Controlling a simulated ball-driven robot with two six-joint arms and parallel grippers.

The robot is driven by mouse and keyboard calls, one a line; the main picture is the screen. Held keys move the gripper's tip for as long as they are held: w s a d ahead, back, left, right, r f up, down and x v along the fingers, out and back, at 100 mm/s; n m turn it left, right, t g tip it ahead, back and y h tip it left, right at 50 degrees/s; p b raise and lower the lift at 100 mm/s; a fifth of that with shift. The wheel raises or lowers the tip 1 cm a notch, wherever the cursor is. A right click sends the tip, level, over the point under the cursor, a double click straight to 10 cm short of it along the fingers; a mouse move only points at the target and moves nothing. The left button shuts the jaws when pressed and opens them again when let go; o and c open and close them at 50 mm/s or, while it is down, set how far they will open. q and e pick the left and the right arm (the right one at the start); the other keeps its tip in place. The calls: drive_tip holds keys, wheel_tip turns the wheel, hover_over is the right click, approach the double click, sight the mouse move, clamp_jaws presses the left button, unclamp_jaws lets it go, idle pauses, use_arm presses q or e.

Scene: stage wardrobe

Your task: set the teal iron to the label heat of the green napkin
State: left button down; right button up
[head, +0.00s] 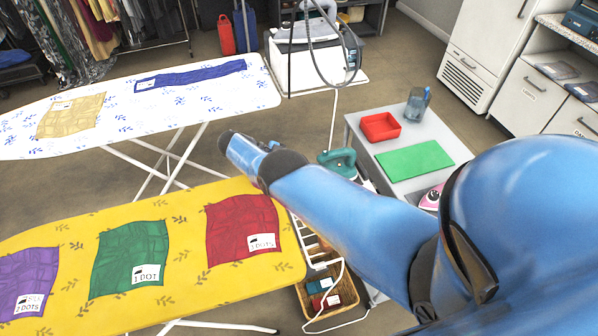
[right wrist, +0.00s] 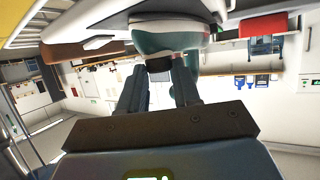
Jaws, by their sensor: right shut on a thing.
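The green napkin (head: 128,260) lies flat on the yellow ironing board (head: 60,233), with a white label reading "1 DOT". In the right wrist view, the teal iron (right wrist: 172,38) fills the top middle. My right gripper (right wrist: 160,74) is shut on a dark part of it; I cannot tell the dial setting. My right gripper is hidden in the head view. My left gripper is not in view.
A red tray (head: 380,127), a green mat (head: 415,160), a blue bottle (head: 417,104) and a pink iron (head: 431,198) are on the grey table. A red napkin (head: 242,229) and a purple napkin (head: 28,283) flank the green one. A basket (head: 333,303) stands below.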

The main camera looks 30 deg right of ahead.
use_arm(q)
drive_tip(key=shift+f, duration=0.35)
use_arm(e)
drive_tip(key=shift+f, duration=0.1)
drive_tip(key=shift+g, duration=0.3)
drive_tip(key=o, duration=1.1)
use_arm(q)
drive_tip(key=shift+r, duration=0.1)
